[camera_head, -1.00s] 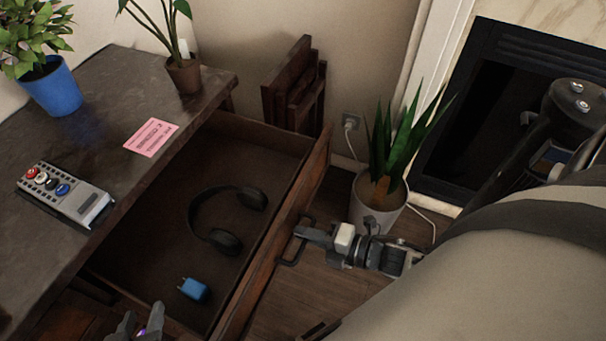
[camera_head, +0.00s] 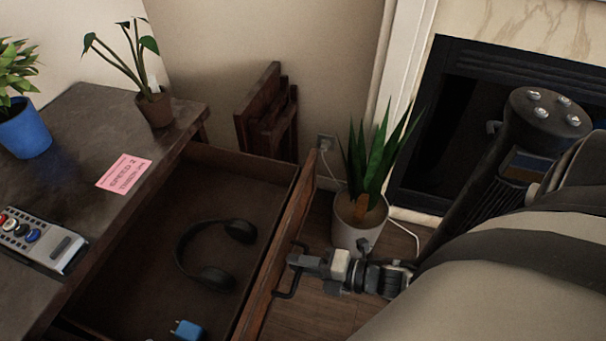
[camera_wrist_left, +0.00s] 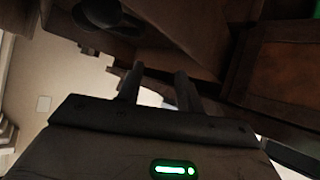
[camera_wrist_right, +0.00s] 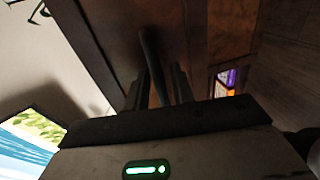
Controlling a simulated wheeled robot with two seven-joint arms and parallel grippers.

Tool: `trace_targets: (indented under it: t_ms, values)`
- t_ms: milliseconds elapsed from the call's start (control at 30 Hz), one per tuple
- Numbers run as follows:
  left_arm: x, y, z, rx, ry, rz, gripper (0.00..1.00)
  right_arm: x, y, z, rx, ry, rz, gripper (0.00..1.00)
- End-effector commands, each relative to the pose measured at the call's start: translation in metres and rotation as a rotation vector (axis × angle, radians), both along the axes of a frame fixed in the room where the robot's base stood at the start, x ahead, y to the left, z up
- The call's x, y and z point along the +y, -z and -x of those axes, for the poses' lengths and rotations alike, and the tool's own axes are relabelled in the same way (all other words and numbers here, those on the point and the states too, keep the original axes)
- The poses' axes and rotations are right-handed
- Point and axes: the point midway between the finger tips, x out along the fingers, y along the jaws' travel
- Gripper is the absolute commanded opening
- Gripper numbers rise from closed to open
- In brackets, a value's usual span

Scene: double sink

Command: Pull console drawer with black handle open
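The console drawer (camera_head: 225,185) stands far out from the console (camera_head: 75,140), its inside showing from above. A dark handle (camera_head: 285,294) sits on the drawer's outer front. My right gripper (camera_head: 292,260) is at this handle. In the right wrist view the handle bar (camera_wrist_right: 149,50) runs between the fingers of the right gripper (camera_wrist_right: 157,85), which look closed around it. My left gripper is outside the head view; in the left wrist view its fingers (camera_wrist_left: 160,72) are apart with nothing between them.
Black headphones (camera_head: 180,262) and a blue charger (camera_head: 188,330) lie in the drawer. A remote (camera_head: 45,240), a pink note (camera_head: 124,173) and two potted plants stand on the console. A floor plant (camera_head: 357,222) is close behind my right gripper. A fireplace (camera_head: 450,130) is at the right.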

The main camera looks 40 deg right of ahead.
Motion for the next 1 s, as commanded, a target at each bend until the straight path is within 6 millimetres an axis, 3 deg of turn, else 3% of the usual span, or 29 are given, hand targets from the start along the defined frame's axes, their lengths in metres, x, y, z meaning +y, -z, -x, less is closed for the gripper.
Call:
trace_targets:
  t_ms: [367,800,1000]
  values:
    - [0.000,-0.002,0.000,-0.003,0.000,0.000,0.36,-0.006,-0.002,0.009,0.002,0.000,0.000,0.25]
    - [0.001,0.000,0.001,0.004,0.001,-0.005,0.36,-0.064,-0.022,0.087,0.005,0.000,0.002,0.25]
    - [0.001,0.002,0.001,0.006,0.001,-0.006,0.36,-0.084,-0.029,0.114,0.002,-0.001,0.000,0.25]
